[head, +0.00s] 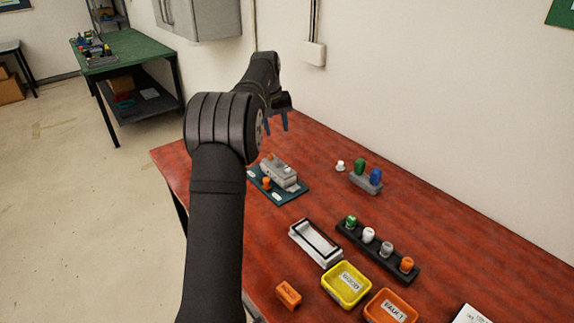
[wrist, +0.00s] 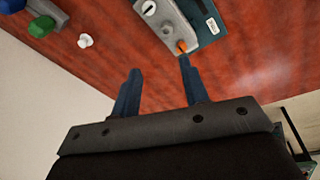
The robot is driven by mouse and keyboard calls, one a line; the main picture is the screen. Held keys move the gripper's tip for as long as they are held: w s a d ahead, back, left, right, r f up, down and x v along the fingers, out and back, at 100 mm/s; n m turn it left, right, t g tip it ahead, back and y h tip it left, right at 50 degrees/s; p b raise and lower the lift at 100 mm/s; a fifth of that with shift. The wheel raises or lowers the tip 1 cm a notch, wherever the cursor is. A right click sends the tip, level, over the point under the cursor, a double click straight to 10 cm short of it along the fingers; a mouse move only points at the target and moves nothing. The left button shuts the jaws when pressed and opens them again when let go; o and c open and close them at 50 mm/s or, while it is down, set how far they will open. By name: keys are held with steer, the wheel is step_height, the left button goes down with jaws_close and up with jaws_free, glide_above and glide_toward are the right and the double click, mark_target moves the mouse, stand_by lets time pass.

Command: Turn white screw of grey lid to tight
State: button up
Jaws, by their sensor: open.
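The grey lid (head: 279,177) sits on a dark teal plate (head: 262,187) toward the far left of the red table. The white screw (head: 289,170) stands at the lid's right end. My gripper (head: 277,123) is above the table behind the lid. It is open and empty; in the wrist view its fingers (wrist: 159,68) are apart, the right tip near the orange screw in the picture.
A small white piece (head: 340,166) and a grey block (head: 367,183) with green and blue knobs stand right of the lid. A black rack (head: 376,251) with several knobs, a grey tray (head: 315,243), a yellow bin (head: 346,286) and an orange bin (head: 391,307) lie nearer.

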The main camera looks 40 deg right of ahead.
mark_target(287, 167)
steer(key=s+d+r+n+y, duration=0.15)
steer(key=s+r+n, duration=0.25)
steer(key=n, duration=0.4)
steer(key=shift+g+y, duration=0.3)
steer(key=shift+y, duration=0.05)
step_height(287, 167, down, 17)
steer(key=shift+a+f, duration=0.15)
steer(key=shift+f, duration=0.05)
jaws_close()
